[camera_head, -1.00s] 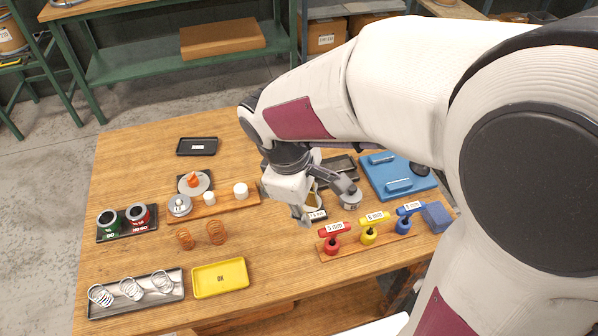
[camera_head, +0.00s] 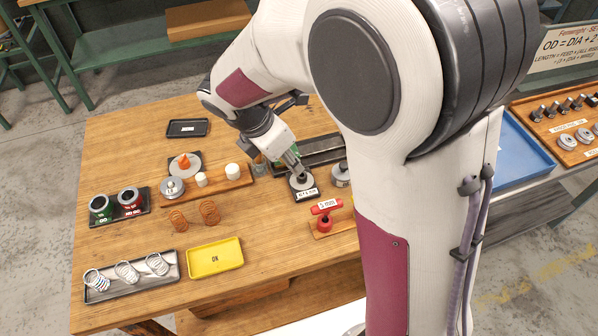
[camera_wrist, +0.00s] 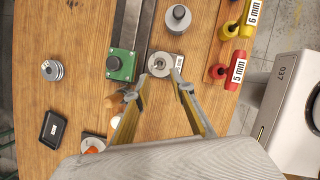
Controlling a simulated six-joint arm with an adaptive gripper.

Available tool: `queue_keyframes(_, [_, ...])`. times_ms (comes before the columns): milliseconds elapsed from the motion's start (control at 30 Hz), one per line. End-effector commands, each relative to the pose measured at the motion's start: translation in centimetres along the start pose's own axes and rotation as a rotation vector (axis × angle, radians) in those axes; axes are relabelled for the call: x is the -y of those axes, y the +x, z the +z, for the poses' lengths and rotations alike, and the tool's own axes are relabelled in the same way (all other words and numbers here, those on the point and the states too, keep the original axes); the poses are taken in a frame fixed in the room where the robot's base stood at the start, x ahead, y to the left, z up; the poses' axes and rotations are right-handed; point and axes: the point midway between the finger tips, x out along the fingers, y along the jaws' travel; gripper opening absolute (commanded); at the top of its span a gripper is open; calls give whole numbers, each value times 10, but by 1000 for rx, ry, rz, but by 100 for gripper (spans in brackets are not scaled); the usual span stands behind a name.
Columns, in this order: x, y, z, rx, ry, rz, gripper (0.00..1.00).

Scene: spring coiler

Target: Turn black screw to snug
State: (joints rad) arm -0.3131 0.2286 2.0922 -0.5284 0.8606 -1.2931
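The black screw is probably the dark round head (camera_wrist: 113,62) on the green block (camera_wrist: 120,66), which sits on a long dark rail (camera_wrist: 131,28) in the wrist view. The green block (camera_head: 291,150) shows only partly behind my gripper in the head view. My gripper (camera_wrist: 157,84) is open, with its two fingers spread and nothing visible between them. Its fingertips lie close to a round grey disc (camera_wrist: 160,65) on a labelled black base, to the right of the green block. In the head view my gripper (camera_head: 297,170) points down above that base (camera_head: 308,196). Contact cannot be told.
A red 5 mm T-handle (camera_head: 325,208) stands on a wooden rack to the right; a yellow 6 mm one (camera_wrist: 238,24) is beside it. A grey cylindrical part (camera_wrist: 178,18) stands near the rail. A yellow tray (camera_head: 216,257) and orange springs (camera_head: 209,212) lie to the left.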

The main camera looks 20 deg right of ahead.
Motion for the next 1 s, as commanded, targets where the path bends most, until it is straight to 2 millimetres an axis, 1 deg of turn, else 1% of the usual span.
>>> queue_keyframes(367, [0, 0, 0, -1, -2, 0, 24])
queue_keyframes(533, [0, 6, 0, 0, -1, -1, 24])
queue_keyframes(667, [0, 16, 0, -1, 0, -3, 24])
queue_keyframes(1000, [1, 54, 0, -2, -1, -4, 24])
